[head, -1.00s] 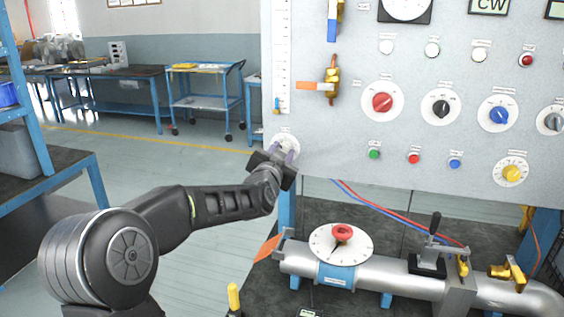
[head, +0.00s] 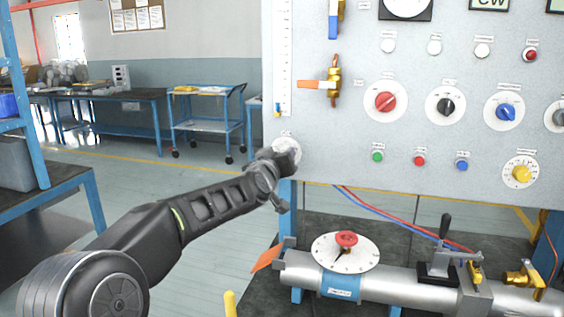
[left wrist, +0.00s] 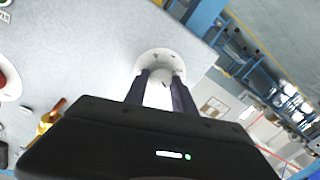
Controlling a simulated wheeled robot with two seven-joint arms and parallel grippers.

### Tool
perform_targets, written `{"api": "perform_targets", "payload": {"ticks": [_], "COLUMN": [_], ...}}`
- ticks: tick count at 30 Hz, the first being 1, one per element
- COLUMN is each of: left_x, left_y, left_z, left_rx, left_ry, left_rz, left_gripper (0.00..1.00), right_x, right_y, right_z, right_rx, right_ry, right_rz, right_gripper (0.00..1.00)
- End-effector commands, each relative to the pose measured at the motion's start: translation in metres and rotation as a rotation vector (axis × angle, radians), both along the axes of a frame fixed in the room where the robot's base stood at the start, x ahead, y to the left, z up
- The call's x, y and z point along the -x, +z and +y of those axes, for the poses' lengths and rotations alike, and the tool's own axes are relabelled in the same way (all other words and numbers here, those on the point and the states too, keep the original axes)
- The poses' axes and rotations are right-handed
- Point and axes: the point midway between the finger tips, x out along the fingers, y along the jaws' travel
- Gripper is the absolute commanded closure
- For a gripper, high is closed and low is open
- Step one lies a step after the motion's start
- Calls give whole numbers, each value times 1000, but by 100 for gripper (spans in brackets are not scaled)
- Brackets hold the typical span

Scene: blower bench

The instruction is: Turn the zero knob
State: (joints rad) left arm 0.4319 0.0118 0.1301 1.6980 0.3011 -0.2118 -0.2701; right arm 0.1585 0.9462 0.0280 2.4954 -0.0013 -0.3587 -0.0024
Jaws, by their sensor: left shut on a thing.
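The zero knob's white round dial (head: 288,141) is at the lower left edge of the panel. My left gripper (head: 287,160) is at this dial and covers much of it in the head view. In the left wrist view the dial (left wrist: 160,58) lies straight ahead. The two dark fingers of my left gripper (left wrist: 160,88) reach to it, one on each side of a pale knob (left wrist: 159,95). The gripper is shut on this knob. The knob's markings are too small to read. My right gripper is in neither view.
The grey panel (head: 350,150) carries red, black, blue and yellow knobs, several buttons and an orange-handled valve (head: 320,85). Below it lies a metal pipe (head: 390,290) with a white dial and red knob (head: 346,239). Open floor lies left of the panel.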

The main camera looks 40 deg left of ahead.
Motion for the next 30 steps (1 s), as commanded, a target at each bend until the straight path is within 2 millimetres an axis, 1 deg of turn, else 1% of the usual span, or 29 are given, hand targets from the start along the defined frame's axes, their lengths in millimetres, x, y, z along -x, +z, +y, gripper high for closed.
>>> {"api": "perform_targets", "payload": {"ticks": [6, 16, 17, 24, 25, 30], "left_x": [0, 0, 0, 0, 0, 0], "left_y": [-1, -1, 0, 0, 0, 0], "left_z": [0, 0, 0, 0, 0, 0], "left_rx": [34, 35, 35, 34, 34, 34], "left_ry": [-1, -1, -1, -1, -1, 0], "left_rz": [-11, -11, -11, -11, -11, -12], "left_gripper": [100, 100, 68, 48, 47, 47], "right_x": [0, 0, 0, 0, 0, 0], "right_y": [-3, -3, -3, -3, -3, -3], "right_z": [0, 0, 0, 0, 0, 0], "right_rx": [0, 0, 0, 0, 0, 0], "right_ry": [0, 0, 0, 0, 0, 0], "right_rz": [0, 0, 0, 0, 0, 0], "right_gripper": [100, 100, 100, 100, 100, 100]}}
